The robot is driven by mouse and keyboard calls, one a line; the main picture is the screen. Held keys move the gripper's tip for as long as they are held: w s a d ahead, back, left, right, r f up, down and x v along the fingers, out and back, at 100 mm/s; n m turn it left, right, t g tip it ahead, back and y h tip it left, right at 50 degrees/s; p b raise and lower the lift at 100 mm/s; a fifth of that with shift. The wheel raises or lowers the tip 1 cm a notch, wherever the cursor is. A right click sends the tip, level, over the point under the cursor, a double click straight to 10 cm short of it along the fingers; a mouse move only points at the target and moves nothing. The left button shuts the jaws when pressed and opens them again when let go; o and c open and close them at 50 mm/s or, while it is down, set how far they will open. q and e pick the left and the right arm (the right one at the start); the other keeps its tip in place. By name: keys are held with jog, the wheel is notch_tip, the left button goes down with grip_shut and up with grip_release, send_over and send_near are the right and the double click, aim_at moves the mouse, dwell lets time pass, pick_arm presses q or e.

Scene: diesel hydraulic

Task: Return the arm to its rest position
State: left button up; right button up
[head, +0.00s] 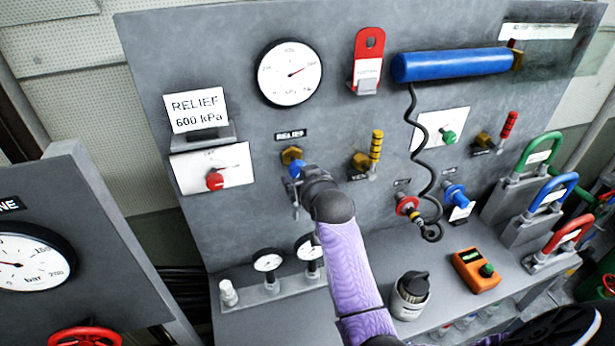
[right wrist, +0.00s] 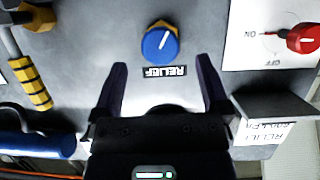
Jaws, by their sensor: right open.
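My right arm (head: 350,265), purple with dark joints, reaches up from the bottom of the head view to the grey panel. Its gripper (head: 297,190) is just below the blue relief knob (head: 295,170), partly hidden by my wrist. In the right wrist view, which is upside down, the gripper (right wrist: 161,68) is open and empty. The blue relief knob (right wrist: 160,44) with a white pointer mark lies beyond the fingertips, apart from them. My left gripper is not in view.
The panel (head: 225,70) carries a large gauge (head: 290,73), a red switch (head: 215,181), a yellow-handled valve (head: 375,150) and a blue cylinder (head: 455,64) with a hanging black coiled cable. Small gauges (head: 268,261), a dark-capped container (head: 410,295) and an orange device (head: 476,270) stand on the ledge.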

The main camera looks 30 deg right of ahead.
jog(key=v, duration=0.3)
jog(key=shift+f, duration=0.1)
